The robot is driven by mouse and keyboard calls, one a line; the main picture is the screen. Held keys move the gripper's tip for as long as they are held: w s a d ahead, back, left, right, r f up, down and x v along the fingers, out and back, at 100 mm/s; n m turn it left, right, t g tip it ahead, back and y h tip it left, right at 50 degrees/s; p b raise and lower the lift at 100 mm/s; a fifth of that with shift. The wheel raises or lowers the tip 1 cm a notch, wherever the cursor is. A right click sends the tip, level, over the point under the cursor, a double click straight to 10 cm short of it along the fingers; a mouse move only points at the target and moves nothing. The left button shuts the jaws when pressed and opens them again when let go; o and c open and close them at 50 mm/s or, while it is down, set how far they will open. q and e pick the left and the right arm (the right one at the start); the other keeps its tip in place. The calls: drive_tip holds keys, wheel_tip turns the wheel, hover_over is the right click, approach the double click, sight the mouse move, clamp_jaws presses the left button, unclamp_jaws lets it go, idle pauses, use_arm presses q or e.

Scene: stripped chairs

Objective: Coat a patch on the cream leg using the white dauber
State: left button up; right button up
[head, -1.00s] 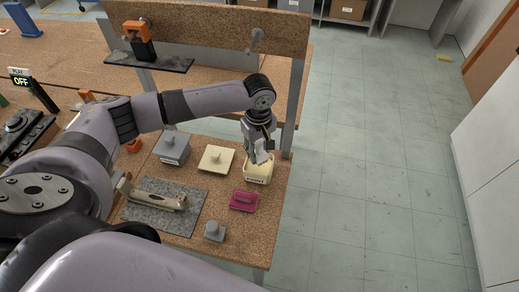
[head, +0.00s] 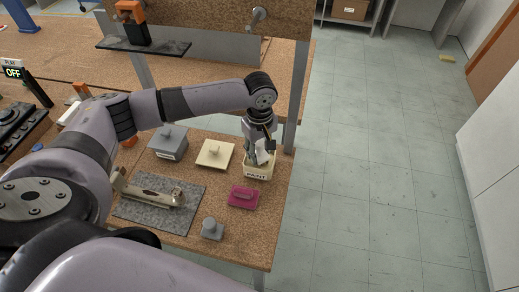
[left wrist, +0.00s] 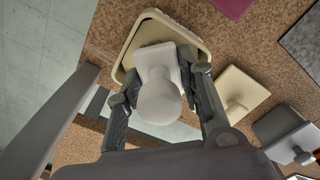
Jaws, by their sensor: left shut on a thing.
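My left gripper (head: 261,148) is at the cream paint tray (head: 257,175) near the bench's right edge. It is shut on the white dauber (head: 263,156). In the left wrist view, the dauber (left wrist: 160,92) has a round knob and a square base between my two fingers (left wrist: 163,98). Its base overlaps the opening of the tray (left wrist: 129,63); I cannot tell whether it touches the paint. The cream leg (head: 152,195) lies on a grey mat (head: 188,216) at the bench's front left. My right gripper is not in view.
An upright post (head: 297,110) rises close to my gripper. Open floor lies right of the bench.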

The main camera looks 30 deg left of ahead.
sight(260, 142)
use_arm(q)
drive_tip(key=shift+f, duration=0.3)
idle(0.5)
drive_tip(key=shift+f, duration=0.25)
idle(0.3)
idle(1.1)
drive_tip(key=shift+s+f+p, duration=0.1)
drive_tip(key=shift+f+p, duration=0.05)
drive_tip(key=shift+p, duration=0.45)
idle(1.2)
wheel_tip(260, 142, up, 2)
drive_tip(key=p, duration=0.2)
drive_tip(key=shift+p, duration=0.3)
wheel_tip(260, 142, up, 5)
drive_tip(key=p, duration=0.6)
drive_tip(key=shift+p, duration=0.4)
